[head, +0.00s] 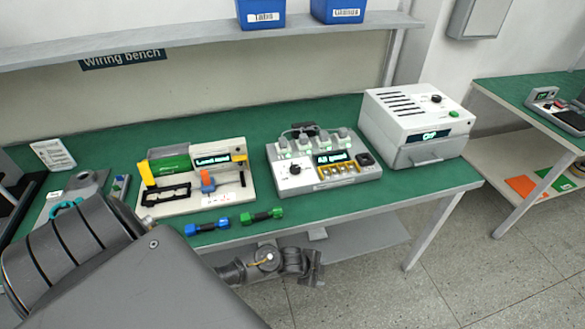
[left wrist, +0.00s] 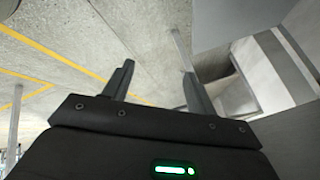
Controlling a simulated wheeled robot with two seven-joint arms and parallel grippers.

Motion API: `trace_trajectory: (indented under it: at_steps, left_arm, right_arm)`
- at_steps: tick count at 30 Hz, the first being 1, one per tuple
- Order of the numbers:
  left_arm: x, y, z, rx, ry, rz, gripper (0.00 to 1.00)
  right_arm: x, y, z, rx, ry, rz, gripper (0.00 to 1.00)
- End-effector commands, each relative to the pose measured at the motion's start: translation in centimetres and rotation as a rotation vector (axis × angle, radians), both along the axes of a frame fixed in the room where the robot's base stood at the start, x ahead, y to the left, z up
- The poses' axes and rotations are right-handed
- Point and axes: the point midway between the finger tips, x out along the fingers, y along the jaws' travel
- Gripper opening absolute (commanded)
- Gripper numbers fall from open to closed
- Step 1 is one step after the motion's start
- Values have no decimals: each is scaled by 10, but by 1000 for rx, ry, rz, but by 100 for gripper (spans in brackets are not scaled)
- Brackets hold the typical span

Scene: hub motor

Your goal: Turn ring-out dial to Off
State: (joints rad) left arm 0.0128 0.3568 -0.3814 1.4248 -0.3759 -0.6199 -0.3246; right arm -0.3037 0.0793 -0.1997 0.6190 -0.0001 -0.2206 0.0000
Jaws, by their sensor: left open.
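A white ring-out tester (head: 340,180) stands on the green bench, with a row of clips along its back and a lit display that seems to read "All good". Its dial, a black round knob (head: 296,169), sits at the front left of the panel; the setting it points to is too small to read. My left gripper (head: 314,270) hangs below and in front of the bench edge, well apart from the tester. In the left wrist view the left gripper (left wrist: 157,72) is open and empty over the floor. My right gripper is not in view.
A white oven-like box (head: 415,130) with its own knob stands right of the tester. Left is a fixture board (head: 195,178). Blue (head: 207,227) and green (head: 261,216) handled tools lie near the front edge. A shelf (head: 200,45) with blue bins runs above.

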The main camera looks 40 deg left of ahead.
Motion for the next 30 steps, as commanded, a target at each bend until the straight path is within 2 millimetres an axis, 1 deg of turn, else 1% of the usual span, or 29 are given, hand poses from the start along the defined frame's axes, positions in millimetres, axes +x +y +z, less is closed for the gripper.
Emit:
trace_trajectory:
  at_steps: [1, 3, 6, 11, 12, 13, 15, 17, 20, 23, 25, 26, 29, 30]
  left_arm:
    - [19, -8, 28, 40, -66, -96, 57]
    - [35, -17, 64, 98, -138, -211, 57]
    - [47, -28, 105, 173, -223, -341, 57]
    - [55, -40, 162, 306, -354, -530, 57]
    - [58, -42, 178, 355, -395, -591, 57]
    - [60, -43, 189, 398, -425, -645, 57]
    - [66, -40, 204, 475, -470, -754, 57]
    - [73, -35, 212, 533, -496, -839, 57]
    - [84, -23, 223, 623, -525, -975, 57]
    - [95, -5, 233, 713, -538, -1113, 57]
    - [103, 13, 242, 781, -540, -1215, 57]
    - [107, 22, 247, 814, -537, -1260, 57]
    - [116, 63, 267, 922, -507, -1426, 57]
    - [119, 84, 276, 966, -484, -1497, 57]
  right_arm:
    - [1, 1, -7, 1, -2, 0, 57]
    - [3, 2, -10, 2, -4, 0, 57]
    - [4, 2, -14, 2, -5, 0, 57]
    - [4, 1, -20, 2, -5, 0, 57]
    - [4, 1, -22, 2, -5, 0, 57]
    - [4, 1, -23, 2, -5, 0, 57]
    - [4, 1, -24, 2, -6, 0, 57]
    - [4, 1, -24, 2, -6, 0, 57]
    - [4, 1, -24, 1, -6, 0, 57]
    - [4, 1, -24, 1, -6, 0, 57]
    - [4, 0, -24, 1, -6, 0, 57]
    - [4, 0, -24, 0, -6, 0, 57]
    - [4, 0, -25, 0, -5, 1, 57]
    - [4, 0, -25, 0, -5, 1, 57]
